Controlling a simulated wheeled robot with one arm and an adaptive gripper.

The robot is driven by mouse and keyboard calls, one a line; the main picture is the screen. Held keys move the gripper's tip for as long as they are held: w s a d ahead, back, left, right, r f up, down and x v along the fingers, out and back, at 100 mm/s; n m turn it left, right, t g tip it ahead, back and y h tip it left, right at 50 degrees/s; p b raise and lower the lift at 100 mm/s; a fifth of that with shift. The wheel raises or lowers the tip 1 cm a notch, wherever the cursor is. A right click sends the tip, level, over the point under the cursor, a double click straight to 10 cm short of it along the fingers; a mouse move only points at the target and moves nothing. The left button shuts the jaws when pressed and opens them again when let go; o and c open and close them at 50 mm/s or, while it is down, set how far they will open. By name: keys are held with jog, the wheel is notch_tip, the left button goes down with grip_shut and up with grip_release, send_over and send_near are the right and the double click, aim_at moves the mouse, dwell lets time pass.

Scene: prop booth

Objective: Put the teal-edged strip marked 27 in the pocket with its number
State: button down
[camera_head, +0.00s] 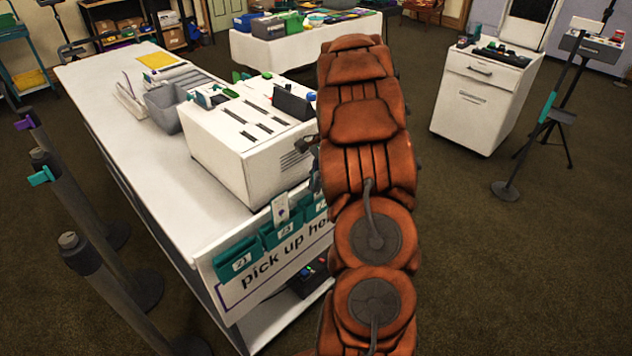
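Several teal pockets hang on the front of the white counter above the words "pick up he…". The left pocket (239,259) has a small white number label, perhaps 21 or 23. The middle pocket (284,234) has a label too small to read. The right pocket (314,207) is partly hidden by my orange arm. A pale upright strip (280,207) with a dark mark stands at the middle pocket; I cannot read its number. I cannot pick out a teal-edged strip marked 27. My gripper (315,178) is mostly hidden behind my arm, beside the white slotted box; its fingers cannot be judged.
The white slotted box (235,150) stands on the counter (175,190), with teal, green and dark pieces on top. A grey bin (166,110) is behind it. Dark posts (90,262) stand at the left. A white cabinet (478,105) is at the right, with open floor before it.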

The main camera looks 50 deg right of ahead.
jog(key=c, duration=1.2)
grip_release()
jog(key=shift+c, duration=0.2)
jog(key=v, duration=1.2)
